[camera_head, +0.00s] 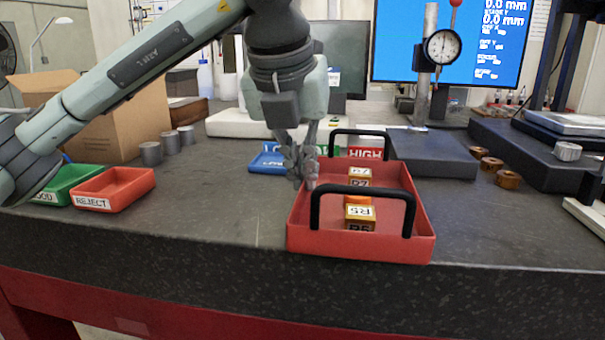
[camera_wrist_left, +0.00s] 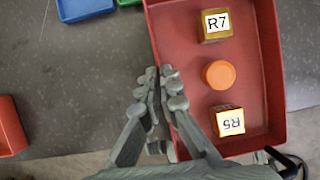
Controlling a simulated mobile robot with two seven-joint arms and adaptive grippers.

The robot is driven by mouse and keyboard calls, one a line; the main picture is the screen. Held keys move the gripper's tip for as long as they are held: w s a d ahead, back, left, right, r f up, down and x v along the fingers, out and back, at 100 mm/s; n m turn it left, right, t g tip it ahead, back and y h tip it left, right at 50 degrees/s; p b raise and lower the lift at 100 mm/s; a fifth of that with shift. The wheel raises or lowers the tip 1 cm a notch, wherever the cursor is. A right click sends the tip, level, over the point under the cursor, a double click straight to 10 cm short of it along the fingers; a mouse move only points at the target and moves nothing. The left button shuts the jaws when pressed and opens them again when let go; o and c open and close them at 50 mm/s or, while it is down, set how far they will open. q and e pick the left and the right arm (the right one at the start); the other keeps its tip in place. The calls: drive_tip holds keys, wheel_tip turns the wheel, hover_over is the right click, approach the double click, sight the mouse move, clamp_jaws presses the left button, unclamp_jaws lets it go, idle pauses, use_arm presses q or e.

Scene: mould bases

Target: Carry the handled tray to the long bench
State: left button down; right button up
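The handled tray (camera_head: 420,244) is red with two black arched handles and sits on the dark-topped bench (camera_head: 200,235), close to its front edge. It holds a brass block labelled R7 (camera_wrist_left: 217,25), an orange disc (camera_wrist_left: 219,75) and a block labelled R5 (camera_wrist_left: 228,121). My left gripper (camera_head: 303,172) points down at the tray's left wall. In the left wrist view its fingers (camera_wrist_left: 161,85) are close together, one on each side of that wall, and look shut on it. My right gripper is in neither view.
A red REJECT bin (camera_head: 113,190) and a green bin (camera_head: 68,181) stand at the left. A blue tray (camera_head: 266,162) and a red HIGH bin (camera_head: 366,152) lie behind the tray. A dark slab (camera_head: 432,155) and dial gauge (camera_head: 442,47) stand behind right. The bench is clear left of the tray.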

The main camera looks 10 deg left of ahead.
use_arm(q)
drive_tip(key=shift+f, duration=0.25)
drive_tip(key=c, duration=1.7)
unclamp_jaws()
drive_tip(key=shift+f, duration=0.1)
drive_tip(key=v, duration=1.2)
drive_tip(key=shift+s, duration=0.1)
